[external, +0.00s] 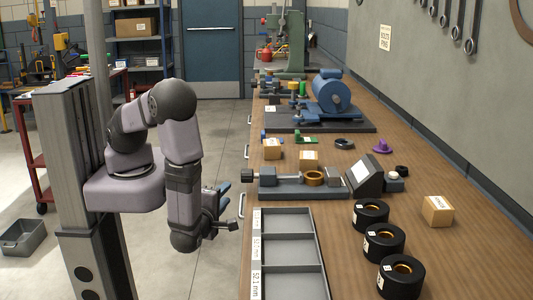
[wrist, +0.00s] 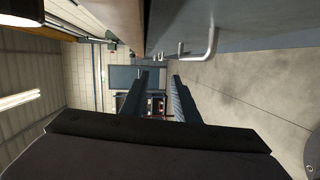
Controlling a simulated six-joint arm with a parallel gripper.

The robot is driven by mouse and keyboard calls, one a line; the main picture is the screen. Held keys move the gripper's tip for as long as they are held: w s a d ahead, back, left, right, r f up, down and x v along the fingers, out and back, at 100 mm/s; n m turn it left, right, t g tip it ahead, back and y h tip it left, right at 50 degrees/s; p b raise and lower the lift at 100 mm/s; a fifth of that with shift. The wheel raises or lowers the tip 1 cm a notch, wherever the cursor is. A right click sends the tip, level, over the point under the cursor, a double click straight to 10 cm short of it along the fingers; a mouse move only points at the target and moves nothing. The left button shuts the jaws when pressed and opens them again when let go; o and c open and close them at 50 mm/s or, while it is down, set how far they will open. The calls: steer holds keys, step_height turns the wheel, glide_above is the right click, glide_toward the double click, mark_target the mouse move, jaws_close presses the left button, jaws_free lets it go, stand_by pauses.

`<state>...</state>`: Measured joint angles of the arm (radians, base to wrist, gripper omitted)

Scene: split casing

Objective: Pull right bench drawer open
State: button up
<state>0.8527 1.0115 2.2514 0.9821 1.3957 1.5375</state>
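The wooden bench (external: 400,190) runs along the right, with drawer handles on its front side. The nearer metal handle (external: 241,205) stands out from the bench front. In the wrist view a bent bar handle (wrist: 203,50) shows at the upper right, and a smaller handle (wrist: 161,57) lies farther off. My gripper (external: 222,188) hangs beside the bench front, left of the nearer handle and apart from it. The wrist view shows my gripper (wrist: 161,82) with its two fingers spread and nothing between them. The drawer fronts are mostly hidden; no drawer visibly sticks out.
A grey divided tray (external: 290,247), black ring parts (external: 384,241), a clamp fixture (external: 300,184) and a blue motor unit (external: 332,95) stand on the bench. The floor (external: 225,135) beside the bench is free. A grey bin (external: 22,237) lies at far left.

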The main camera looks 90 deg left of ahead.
mark_target(241, 203)
step_height(241, 203, down, 6)
steer(key=w+d+r+m+t+b, duration=0.1)
steer(key=w+d+m+t+b, duration=0.1)
steer(key=m, duration=0.1)
steer(key=shift+h, duration=0.3)
steer(key=shift+p+x, duration=0.35)
steer(key=shift+x, duration=3.5)
steer(key=shift+s+f, duration=0.15)
jaws_close()
